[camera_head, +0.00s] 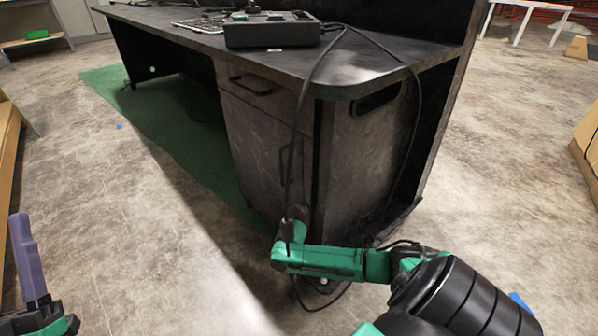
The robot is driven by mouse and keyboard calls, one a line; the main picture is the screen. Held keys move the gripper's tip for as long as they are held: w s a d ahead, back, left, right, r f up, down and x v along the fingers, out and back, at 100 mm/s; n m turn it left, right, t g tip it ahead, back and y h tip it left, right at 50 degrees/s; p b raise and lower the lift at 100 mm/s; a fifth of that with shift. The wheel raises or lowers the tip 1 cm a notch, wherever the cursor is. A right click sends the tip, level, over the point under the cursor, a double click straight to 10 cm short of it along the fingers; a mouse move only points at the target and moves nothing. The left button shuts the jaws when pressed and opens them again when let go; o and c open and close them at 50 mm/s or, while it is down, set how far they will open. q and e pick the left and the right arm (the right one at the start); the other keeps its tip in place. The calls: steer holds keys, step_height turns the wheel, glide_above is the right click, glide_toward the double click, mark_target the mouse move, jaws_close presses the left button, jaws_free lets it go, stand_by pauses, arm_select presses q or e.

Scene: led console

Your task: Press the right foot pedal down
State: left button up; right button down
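I cannot make out a foot pedal in the head view. The dark space under the desk (235,52) is shadowed, and a dim dark shape (203,103) there is too unclear to name. My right arm comes in from the lower right, and its green and black end (288,240) is low in front of the desk's near corner, close to the cabinet base. The fingers there are not clear enough to tell open from shut. My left gripper (32,265) shows only partly at the lower left edge, with a purple upright part, away from the desk.
A black console box (271,32) sits on the desktop, and its cable hangs over the desk's near corner past my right arm. A drawer cabinet (262,140) stands below. A green mat (180,140) runs under the desk. The concrete floor at left is mostly clear.

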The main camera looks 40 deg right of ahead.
arm_select(q)
step_height(320, 180, down, 14)
steer(key=w+d+n+g+y+p, duration=0.1)
steer(key=g+y, duration=0.1)
steer(key=g, duration=0.2)
steer(key=shift+d, duration=0.4)
steer(key=shift+w, duration=0.15)
